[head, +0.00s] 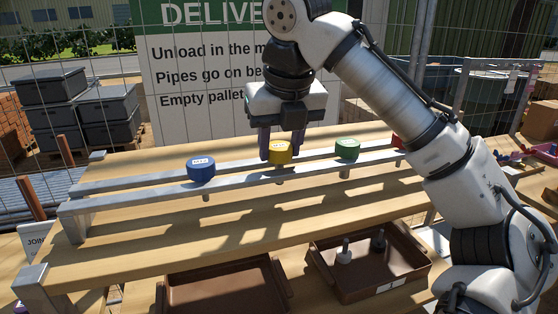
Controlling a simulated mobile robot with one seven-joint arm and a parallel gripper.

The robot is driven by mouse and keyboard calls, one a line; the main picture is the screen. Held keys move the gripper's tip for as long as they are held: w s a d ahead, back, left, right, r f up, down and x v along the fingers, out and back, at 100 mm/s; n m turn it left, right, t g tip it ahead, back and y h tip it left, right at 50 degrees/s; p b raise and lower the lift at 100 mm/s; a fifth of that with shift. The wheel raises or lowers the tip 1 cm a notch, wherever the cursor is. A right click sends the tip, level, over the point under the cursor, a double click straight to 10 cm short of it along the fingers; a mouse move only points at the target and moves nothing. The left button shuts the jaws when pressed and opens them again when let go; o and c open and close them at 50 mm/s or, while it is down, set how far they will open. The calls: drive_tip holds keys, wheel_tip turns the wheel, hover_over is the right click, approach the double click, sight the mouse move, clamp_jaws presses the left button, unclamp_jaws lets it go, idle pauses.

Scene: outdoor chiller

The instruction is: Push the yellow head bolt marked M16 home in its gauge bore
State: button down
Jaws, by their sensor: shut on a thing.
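The yellow head bolt (279,153) stands upright at the metal gauge rail (122,199), between a blue head bolt and a green head bolt. My gripper (280,158) reaches down from above and is shut on the yellow head. A short shank end shows below the rail under it. The marking on the yellow head is too small to read, and how far the head sits above its bore cannot be told.
The blue head bolt (201,169) and green head bolt (347,149) stand along the rail, with a red one (398,141) partly behind my arm. Brown trays (225,290) sit at the bench's front; the right tray (345,290) holds small parts. The wooden bench top (230,225) before the rail is clear.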

sight(280, 147)
drive_tip(key=shift+r, duration=3.1)
drive_tip(key=c, duration=1.4)
unclamp_jaws()
clamp_jaws()
drive_tip(key=shift+s+f, duration=0.1)
